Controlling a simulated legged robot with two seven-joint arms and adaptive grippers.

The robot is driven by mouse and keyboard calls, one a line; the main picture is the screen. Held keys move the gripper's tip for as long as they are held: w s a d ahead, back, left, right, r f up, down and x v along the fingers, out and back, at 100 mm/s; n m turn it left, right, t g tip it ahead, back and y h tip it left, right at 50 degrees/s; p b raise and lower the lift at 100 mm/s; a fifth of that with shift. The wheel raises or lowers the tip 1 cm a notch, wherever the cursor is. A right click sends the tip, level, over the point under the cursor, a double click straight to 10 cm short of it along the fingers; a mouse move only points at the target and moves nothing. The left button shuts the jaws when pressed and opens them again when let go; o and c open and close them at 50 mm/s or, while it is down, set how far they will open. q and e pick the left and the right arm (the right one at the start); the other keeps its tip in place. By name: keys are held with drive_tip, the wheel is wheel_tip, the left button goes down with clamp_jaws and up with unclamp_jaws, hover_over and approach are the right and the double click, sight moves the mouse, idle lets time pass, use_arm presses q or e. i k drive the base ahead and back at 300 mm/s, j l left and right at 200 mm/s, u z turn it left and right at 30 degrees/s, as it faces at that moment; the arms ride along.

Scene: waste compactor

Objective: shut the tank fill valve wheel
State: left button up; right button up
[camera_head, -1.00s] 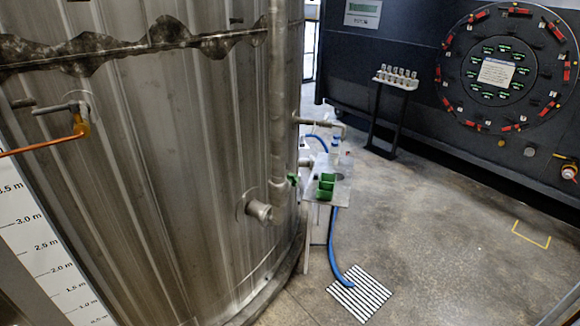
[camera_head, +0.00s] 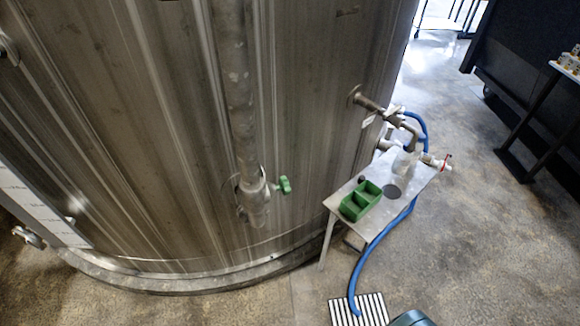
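The metal tank (camera_head: 170,130) fills the left and middle of the head view. A vertical pipe (camera_head: 238,90) runs down its front to a metal fitting (camera_head: 254,195). A small green valve wheel (camera_head: 285,185) sticks out to the right of this fitting, seen at an angle. I cannot tell how far it is turned. Neither of my grippers can be made out, and nothing visible touches the wheel.
A small metal table (camera_head: 340,198) with a green divided tray (camera_head: 361,200) stands right of the wheel. A blue hose (camera_head: 363,265) runs down to a striped floor grate (camera_head: 374,308). A pipe with a tap (camera_head: 380,106) juts from the tank above the table.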

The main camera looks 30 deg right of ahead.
sight(284, 186)
drive_tip(key=l+u, duration=0.1)
drive_tip(key=l, duration=0.55)
drive_tip(key=k+l+u, duration=0.1)
drive_tip(key=l, duration=0.5)
drive_tip(key=k+l+u, duration=0.1)
drive_tip(key=l, duration=0.5)
